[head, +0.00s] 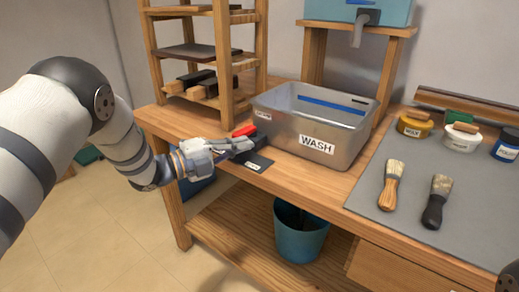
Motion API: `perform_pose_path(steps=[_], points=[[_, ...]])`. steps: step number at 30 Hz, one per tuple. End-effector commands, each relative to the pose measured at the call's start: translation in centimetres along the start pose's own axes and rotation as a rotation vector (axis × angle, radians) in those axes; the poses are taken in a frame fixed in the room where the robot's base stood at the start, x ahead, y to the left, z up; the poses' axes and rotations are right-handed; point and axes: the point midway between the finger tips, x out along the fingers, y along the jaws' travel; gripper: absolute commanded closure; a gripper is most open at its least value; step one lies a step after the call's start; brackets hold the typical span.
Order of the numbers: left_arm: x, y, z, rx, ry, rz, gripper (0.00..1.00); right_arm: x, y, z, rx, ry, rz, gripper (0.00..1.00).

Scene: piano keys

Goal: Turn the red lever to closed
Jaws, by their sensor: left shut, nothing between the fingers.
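The red lever (245,130) shows just behind and above my left gripper's fingertips, beside the left wall of the wash basin. Its dark base (259,140) is partly hidden by the gripper. My left gripper (246,145) is shut and empty, with its fingertips close to the lever. I cannot tell whether they touch. A dark plate with a small white label (253,166) lies on the bench below the gripper. My right gripper is not in view; only a bit of dark arm shows at the lower right corner.
The metal basin marked WASH (318,145) stands right of the lever. A wooden rack (225,60) stands behind. A grey mat (400,233) holds two brushes, and several jars stand at the right. A blue bucket (300,240) is under the bench.

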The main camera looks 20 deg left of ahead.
Motion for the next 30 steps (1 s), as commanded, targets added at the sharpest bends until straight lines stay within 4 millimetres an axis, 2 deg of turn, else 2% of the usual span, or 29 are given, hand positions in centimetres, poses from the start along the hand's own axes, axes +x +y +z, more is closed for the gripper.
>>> perform_pose_path(steps=[3, 15, 30], points=[[-0.5, 0.3, 0.6, -0.001, 0.071, 0.002, 1.0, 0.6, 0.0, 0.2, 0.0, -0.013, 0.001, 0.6], [-1.5, 0.1, 2.5, 0.0, 0.065, -0.002, 1.0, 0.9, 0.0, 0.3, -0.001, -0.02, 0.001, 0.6], [-1.9, -0.1, 3.6, 0.001, 0.056, -0.003, 1.0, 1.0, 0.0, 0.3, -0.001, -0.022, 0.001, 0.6]])
